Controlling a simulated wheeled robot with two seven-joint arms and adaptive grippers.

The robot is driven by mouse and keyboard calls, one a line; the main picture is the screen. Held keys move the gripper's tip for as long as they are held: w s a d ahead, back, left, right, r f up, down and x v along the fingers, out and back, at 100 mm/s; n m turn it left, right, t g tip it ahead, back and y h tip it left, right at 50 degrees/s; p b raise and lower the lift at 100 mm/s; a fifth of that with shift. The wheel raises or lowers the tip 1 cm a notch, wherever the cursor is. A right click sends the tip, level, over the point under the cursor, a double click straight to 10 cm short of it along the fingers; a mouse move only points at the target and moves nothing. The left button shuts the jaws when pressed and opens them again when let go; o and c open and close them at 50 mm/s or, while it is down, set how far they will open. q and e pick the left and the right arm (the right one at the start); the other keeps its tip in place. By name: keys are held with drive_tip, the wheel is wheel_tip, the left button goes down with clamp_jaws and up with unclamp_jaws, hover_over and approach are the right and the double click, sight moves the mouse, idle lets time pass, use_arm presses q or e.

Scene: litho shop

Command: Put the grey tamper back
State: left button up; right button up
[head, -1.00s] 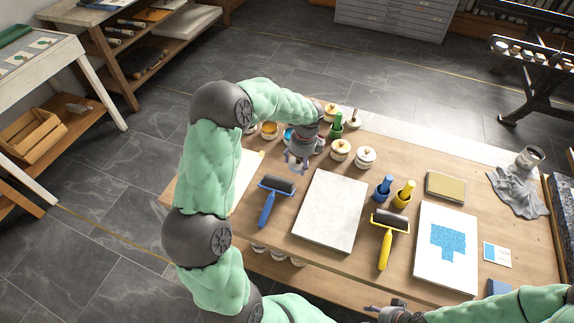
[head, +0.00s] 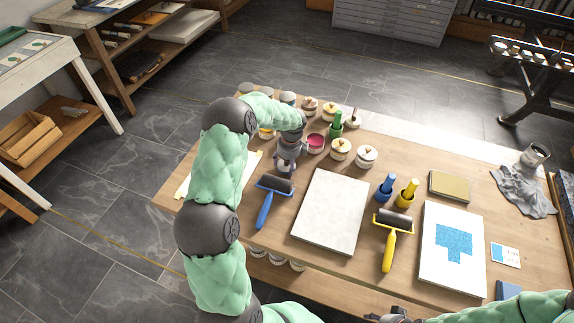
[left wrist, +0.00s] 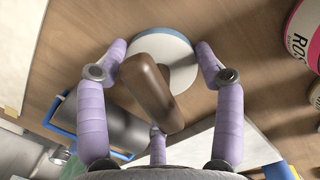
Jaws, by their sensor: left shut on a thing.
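My left gripper (head: 285,168) is above the table, behind the blue-handled roller. In the left wrist view its fingers (left wrist: 160,85) close around a brown handle (left wrist: 150,92). A round white disc with a blue rim (left wrist: 165,55) shows behind the handle; I cannot tell whether they are joined. No grey part of the held thing shows clearly. A small upright thing with a brown top (head: 353,117) stands at the back, next to a green one (head: 337,123); I cannot tell if it is a tamper. My right gripper (head: 388,318) is cut off by the bottom edge.
A blue roller (head: 270,197), a pale slab (head: 331,212) and a yellow roller (head: 391,240) lie in front.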

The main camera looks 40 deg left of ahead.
use_arm(q)
drive_tip(key=shift+r, duration=0.2)
drive_tip(key=shift+f, duration=0.2)
drive_tip(key=o, duration=1.2)
drive_tip(key=r+p, duration=0.1)
drive_tip(key=r, duration=0.3)
drive_tip(key=d+r+p, duration=0.1)
drive_tip(key=r, duration=0.3)
drive_tip(key=r+p, duration=0.1)
drive_tip(key=r, duration=0.3)
drive_tip(key=shift+d+r+p, duration=0.1)
drive_tip(key=shift+d+p, duration=0.1)
drive_tip(key=shift+p, duration=0.1)
